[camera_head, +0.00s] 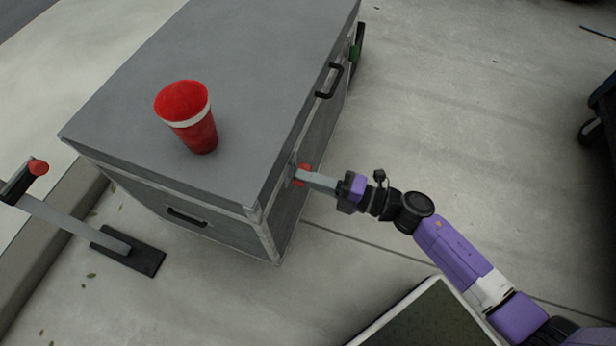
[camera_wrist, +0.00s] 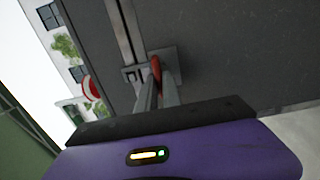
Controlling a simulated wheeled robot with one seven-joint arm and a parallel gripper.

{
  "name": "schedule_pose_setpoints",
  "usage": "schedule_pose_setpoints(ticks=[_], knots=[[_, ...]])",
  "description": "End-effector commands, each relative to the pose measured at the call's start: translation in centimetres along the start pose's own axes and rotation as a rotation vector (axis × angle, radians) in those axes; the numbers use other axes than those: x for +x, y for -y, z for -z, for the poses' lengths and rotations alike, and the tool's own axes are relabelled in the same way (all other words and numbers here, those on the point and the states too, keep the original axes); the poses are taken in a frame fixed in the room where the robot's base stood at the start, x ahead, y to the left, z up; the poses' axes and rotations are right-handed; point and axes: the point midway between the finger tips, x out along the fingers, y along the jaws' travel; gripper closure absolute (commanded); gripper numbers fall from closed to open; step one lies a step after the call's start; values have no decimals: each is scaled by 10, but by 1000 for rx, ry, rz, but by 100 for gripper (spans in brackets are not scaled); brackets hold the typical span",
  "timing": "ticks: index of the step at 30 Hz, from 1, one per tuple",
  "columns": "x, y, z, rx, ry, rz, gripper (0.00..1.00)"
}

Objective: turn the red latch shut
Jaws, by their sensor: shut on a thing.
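The red latch (camera_head: 302,170) is on the side of the grey case (camera_head: 240,50), near its front corner. In the wrist view the red latch (camera_wrist: 155,68) stands out from a grey plate beside a metal strip. My gripper (camera_head: 308,178) reaches the latch from the right, with its fingers shut on it. In the wrist view my gripper's fingers (camera_wrist: 158,92) are on both sides of the red part. The fingers partly hide the latch in both views, and I cannot tell exactly how far it is turned.
A red cup with a white band (camera_head: 190,118) stands on the case lid. Black handles (camera_head: 329,80) stick out from the case sides. A red-topped lever (camera_head: 38,168) on a dark base stands at the left. Open pavement (camera_head: 450,110) lies right of the case.

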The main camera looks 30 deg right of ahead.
Motion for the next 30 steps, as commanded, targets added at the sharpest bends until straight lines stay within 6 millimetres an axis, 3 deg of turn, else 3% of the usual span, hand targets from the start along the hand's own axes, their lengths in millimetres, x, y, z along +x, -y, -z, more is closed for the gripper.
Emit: schedule_pose_setpoints(ticks=[8,9,12,23,30], knots=[[-1,2,0,-3,-1,4,100],[-1,2,0,-3,-1,4,85],[-1,2,0,-2,-1,3,69],[-4,0,0,-1,1,3,69],[-39,0,-1,0,2,6,69]])
